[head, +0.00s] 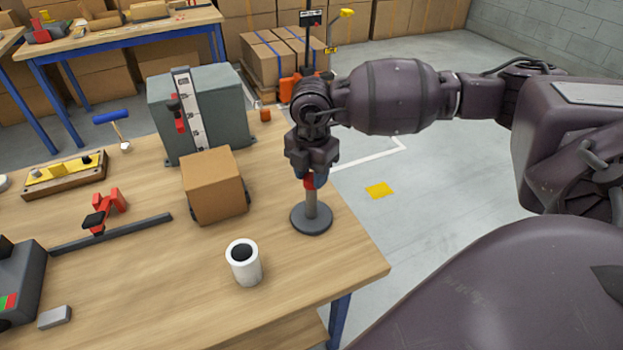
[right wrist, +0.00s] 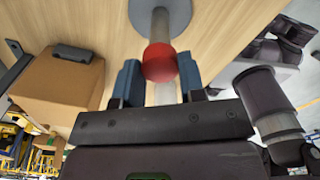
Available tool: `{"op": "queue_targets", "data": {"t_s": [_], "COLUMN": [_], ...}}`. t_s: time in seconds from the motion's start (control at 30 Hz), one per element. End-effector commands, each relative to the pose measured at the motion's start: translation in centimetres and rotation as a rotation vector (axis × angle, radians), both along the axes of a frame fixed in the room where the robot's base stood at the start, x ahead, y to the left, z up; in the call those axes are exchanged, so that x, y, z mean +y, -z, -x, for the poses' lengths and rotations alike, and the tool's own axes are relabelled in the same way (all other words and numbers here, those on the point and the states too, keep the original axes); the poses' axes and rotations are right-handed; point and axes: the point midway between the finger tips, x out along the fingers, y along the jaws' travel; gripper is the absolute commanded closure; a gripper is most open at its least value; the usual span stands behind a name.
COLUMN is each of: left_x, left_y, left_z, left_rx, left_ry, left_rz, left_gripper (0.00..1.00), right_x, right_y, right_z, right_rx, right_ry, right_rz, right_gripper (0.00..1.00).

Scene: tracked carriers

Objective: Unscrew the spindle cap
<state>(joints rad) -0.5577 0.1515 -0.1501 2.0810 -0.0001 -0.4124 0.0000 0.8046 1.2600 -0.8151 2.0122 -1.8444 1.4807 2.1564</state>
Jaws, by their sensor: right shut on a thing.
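The spindle is a short grey post (head: 312,206) upright on a round dark base (head: 298,221), near the table's right edge. Its red cap (head: 308,183) shows just under my right gripper (head: 311,180), which points straight down over it. In the right wrist view the red cap (right wrist: 160,62) sits between the two blue fingers of my right gripper (right wrist: 160,75), with the spindle's base (right wrist: 178,12) beyond. The right gripper is shut on the cap. A pale length shows between the fingers on the near side of the cap. My left gripper is not in view.
A cardboard box (head: 213,187) stands left of the spindle, and a white cup (head: 244,263) stands in front. A grey-green block with a height scale (head: 188,110) is behind the box. The wooden table (head: 320,270) is bare right and front of the base.

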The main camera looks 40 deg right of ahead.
Motion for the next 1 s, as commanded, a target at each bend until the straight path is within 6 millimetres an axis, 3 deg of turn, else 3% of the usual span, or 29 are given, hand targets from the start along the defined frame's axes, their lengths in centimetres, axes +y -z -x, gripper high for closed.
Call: {"op": "queue_targets", "data": {"t_s": [0.8, 1.0], "left_x": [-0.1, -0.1], "left_y": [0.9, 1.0], "left_z": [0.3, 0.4], "left_rx": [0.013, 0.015], "left_ry": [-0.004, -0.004], "left_rz": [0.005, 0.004], "left_gripper": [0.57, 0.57], "right_x": [0.1, 0.1], "right_y": [0.1, 0.1], "right_z": [0.0, 0.0], "right_rx": [0.002, 0.000], "right_ry": [-0.762, -0.848], "right_rz": [-0.002, -0.001], "right_gripper": [0.80, 0.80]}}
